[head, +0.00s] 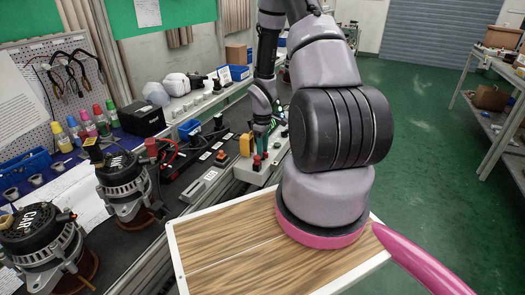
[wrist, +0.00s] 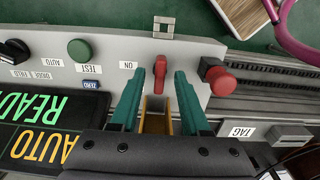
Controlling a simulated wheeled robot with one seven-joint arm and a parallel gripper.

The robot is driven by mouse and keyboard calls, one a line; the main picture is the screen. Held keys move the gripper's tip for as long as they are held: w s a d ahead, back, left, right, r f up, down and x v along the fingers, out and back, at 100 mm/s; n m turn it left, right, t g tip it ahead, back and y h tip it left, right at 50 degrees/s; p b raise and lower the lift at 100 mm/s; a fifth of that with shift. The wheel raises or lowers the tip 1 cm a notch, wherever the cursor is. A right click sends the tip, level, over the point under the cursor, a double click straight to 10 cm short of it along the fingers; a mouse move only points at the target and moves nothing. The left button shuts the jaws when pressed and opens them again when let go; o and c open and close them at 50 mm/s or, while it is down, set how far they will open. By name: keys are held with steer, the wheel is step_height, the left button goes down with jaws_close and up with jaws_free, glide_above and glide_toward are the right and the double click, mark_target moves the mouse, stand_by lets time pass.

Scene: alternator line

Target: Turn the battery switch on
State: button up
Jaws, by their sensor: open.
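The battery switch (wrist: 160,72) is a red lever on a light grey panel (wrist: 185,50), beside a label reading ON. In the wrist view its lever points roughly up and down the picture. My gripper (wrist: 158,82) is open, with one teal finger on each side of the red lever. I see gaps between the lever and both fingers; I cannot tell how deep the fingers reach around it. In the head view my gripper (head: 262,140) is over the grey panel (head: 249,177) at the bench edge, and the lever is hard to make out there.
A red mushroom button (wrist: 220,82) stands close to the right finger in the wrist view. A green TEST button (wrist: 78,48) and a black knob (wrist: 14,50) are to the left. A display (wrist: 35,125) reads READY AUTO. Alternators (head: 125,183) stand on the bench.

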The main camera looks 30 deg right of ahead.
steer(key=shift+f, duration=0.15)
jaws_close()
